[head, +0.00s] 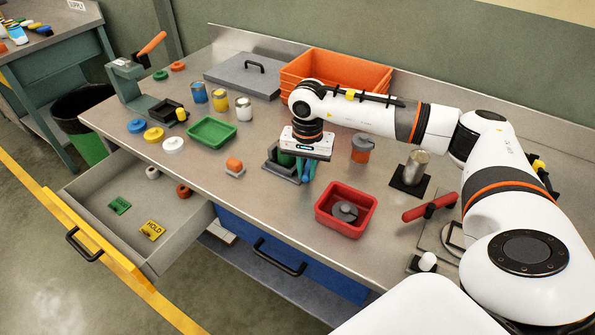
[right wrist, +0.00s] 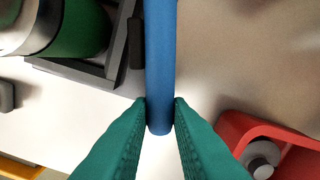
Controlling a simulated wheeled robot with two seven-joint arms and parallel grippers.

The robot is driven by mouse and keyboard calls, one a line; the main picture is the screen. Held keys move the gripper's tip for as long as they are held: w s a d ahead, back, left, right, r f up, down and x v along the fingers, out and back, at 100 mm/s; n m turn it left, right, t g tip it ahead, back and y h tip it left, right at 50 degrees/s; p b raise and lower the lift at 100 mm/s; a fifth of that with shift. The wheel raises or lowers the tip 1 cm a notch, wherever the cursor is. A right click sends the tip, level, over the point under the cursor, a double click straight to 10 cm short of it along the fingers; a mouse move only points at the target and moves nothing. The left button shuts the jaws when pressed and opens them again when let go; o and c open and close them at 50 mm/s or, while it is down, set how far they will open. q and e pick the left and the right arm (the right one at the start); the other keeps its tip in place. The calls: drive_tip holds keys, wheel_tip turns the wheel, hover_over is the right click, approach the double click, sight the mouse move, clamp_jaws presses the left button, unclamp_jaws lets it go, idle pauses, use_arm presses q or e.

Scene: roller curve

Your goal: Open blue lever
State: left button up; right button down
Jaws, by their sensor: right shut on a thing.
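The blue lever (right wrist: 160,50) runs down the middle of the right wrist view, with its lower end between my fingertips. My right gripper (right wrist: 160,112) has its two green fingers shut on that end, one on each side. In the head view my right gripper (head: 306,176) points down over the table, beside a dark grey fixture (head: 278,168) with a green cylinder (head: 286,158). My wrist partly hides the fixture and the lever there. My left gripper is not in view.
A red tray (head: 322,213) with a grey round part stands close to the right gripper. A green tray (head: 212,131) and several cans lie to the left. An orange bin (head: 335,70) stands behind. An open drawer (head: 95,195) juts out at the front left.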

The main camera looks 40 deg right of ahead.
drive_tip(key=shift+s+d+f+n+b, duration=0.15)
drive_tip(key=shift+s+d+n+b, duration=0.6)
drive_tip(key=shift+n, duration=0.25)
drive_tip(key=shift+s+d+n+b, duration=0.4)
drive_tip(key=shift+d+n+b, duration=0.1)
drive_tip(key=shift+d+n, duration=0.15)
drive_tip(key=c, duration=1.3)
unclamp_jaws()
drive_tip(key=shift+r, duration=0.2)
wheel_tip(320, 180, up, 12)
drive_tip(key=shift+f+b, duration=0.1)
drive_tip(key=shift+b, duration=0.7)
